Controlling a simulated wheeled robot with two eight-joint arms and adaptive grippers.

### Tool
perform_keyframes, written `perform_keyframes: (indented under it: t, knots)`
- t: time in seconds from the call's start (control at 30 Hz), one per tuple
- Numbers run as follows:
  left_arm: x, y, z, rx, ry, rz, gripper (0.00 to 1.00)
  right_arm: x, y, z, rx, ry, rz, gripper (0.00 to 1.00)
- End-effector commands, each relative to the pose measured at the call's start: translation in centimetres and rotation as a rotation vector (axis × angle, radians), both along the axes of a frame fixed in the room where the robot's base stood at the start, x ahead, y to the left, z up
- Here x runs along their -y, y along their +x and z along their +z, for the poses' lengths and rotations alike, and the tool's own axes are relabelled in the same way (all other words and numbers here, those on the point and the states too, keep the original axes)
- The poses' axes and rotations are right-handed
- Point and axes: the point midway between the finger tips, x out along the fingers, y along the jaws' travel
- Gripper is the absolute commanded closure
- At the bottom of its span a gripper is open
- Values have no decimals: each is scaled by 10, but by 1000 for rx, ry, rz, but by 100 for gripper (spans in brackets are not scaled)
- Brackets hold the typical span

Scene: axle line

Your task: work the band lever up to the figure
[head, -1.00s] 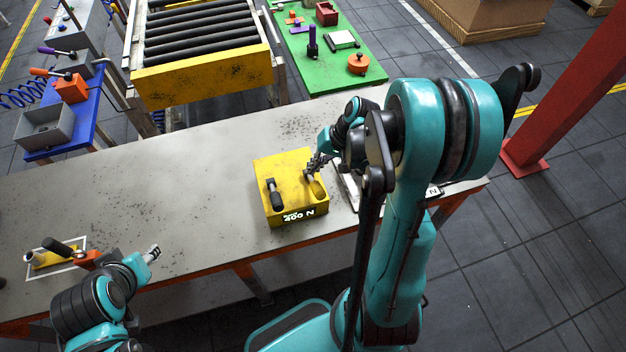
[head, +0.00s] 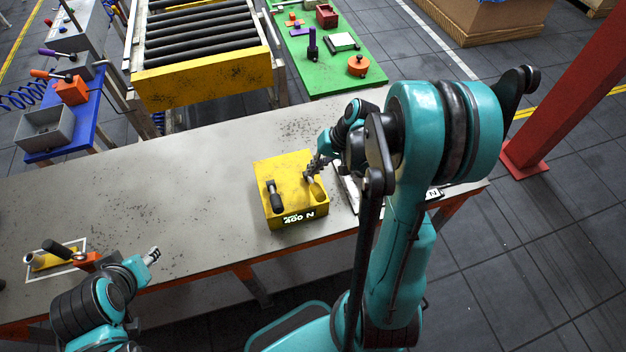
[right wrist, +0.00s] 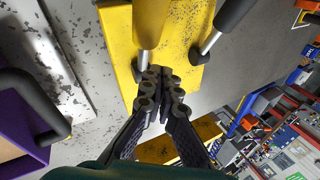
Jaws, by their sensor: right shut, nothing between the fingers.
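A yellow box (head: 290,207) stands on the grey bench with "400 N" on its front face. Two levers rise from its top: a black-handled one (head: 274,195) on the left and a yellow-handled one (head: 316,190) on the right. I cannot tell which is the band lever. My right gripper (head: 311,174) is shut and empty, at the far end of the yellow-handled lever. In the right wrist view its closed fingertips (right wrist: 159,76) are by that lever's base; contact is unclear. My left gripper (head: 153,255) is over the bench at lower left; its jaws are too small to judge.
A white-framed item (head: 349,192) is partly hidden behind my right arm. A roller conveyor (head: 205,85) and green table (head: 345,75) stand beyond. The bench's middle left is clear.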

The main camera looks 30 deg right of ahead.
Motion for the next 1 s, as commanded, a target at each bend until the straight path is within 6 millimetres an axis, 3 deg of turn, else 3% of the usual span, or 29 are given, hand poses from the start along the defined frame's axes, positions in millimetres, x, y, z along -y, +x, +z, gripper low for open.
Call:
perform_keyframes:
  t: [1.0]
  knots:
    - [0, 0, -9, 0, 0, 0, 58, -1, -5, -8, 0, 0, 0, 100]
